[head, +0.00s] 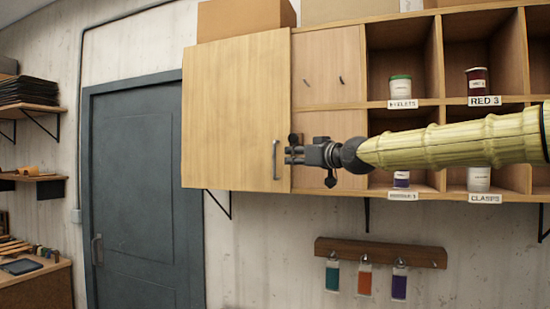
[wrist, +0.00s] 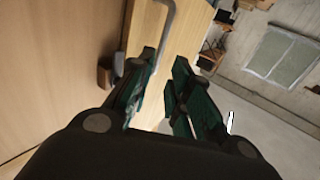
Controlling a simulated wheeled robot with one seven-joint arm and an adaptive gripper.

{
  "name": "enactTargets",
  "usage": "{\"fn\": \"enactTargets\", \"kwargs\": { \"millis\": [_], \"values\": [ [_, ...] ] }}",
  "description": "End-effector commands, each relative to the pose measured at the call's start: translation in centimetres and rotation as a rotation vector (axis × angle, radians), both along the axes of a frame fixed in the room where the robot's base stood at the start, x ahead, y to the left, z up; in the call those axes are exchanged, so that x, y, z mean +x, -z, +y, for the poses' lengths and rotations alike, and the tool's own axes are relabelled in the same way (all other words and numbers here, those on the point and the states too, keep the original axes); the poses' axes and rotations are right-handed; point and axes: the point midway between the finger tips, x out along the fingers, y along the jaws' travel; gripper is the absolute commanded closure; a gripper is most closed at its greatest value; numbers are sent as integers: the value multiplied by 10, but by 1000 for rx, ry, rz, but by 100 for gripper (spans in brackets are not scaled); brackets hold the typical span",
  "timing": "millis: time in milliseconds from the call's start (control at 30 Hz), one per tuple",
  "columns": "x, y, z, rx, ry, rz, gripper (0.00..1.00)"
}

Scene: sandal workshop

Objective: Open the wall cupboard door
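The wall cupboard door (head: 230,110) is a pale wood panel at the left end of the wall unit. In the wrist view the handle (wrist: 168,25) comes down from the top towards the fingertips. The gripper (wrist: 165,85) is open there, with a gap between its dark green fingers. Whether a finger touches the handle is unclear.
Open cubbies with labelled jars (head: 400,88) fill the unit on the right, behind my arm. A hook rail (head: 380,252) with coloured tags hangs below. A grey room door (head: 145,190) is at the left. Boxes (head: 245,18) stand on top of the unit.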

Motion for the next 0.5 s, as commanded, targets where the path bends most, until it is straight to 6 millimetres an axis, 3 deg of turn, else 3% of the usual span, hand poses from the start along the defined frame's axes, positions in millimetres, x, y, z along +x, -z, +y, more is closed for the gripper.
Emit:
{"fn": "enactTargets", "kwargs": {
  "millis": [167, 500],
  "values": [
    [8, -6, 6, 0, 1, -3, 81],
    [48, -6, 38, 0, 0, -2, 81]
  ]
}}
